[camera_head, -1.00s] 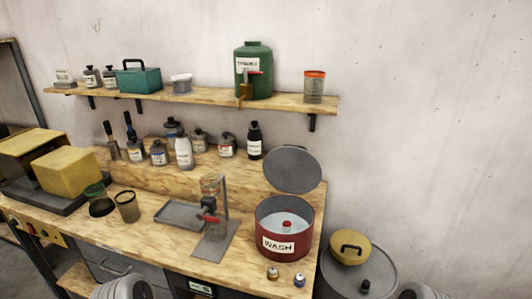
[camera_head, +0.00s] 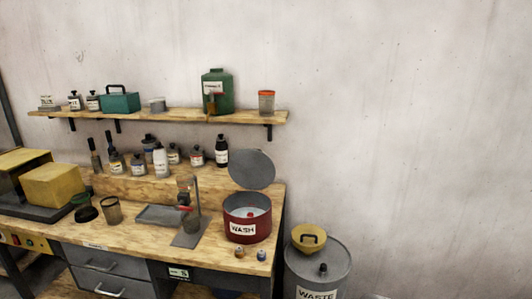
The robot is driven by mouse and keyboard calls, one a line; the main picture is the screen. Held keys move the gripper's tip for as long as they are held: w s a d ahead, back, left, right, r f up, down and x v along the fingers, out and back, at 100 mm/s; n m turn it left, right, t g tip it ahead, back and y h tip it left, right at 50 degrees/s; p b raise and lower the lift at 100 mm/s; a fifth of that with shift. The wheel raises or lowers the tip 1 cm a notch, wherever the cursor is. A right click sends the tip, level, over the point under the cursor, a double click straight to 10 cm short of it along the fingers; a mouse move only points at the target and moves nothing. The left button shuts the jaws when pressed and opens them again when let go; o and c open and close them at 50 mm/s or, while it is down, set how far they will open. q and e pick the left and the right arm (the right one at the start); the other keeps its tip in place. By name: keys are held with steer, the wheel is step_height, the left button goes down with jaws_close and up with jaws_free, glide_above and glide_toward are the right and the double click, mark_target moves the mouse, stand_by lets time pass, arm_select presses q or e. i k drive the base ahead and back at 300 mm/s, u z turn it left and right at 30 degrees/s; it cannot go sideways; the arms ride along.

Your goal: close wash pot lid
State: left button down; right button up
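The red wash pot (camera_head: 246,226), labelled WASH, stands on the right end of the wooden workbench. Its round grey lid (camera_head: 251,169) stands tilted up and open at the pot's back edge. A small red knob or object (camera_head: 250,215) shows inside the pot, above a pale surface. Neither of my grippers is in view.
Two small bottles (camera_head: 261,254) stand on the bench (camera_head: 130,232) in front of the pot. A stand with a jar (camera_head: 185,200) is left of it. A grey WASTE drum (camera_head: 318,270) with a yellow funnel (camera_head: 309,238) stands right of the bench. Floor beyond is out of view.

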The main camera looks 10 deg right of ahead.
mark_target(250, 168)
steer(key=z, duration=0.7)
steer(key=i, duration=0.4)
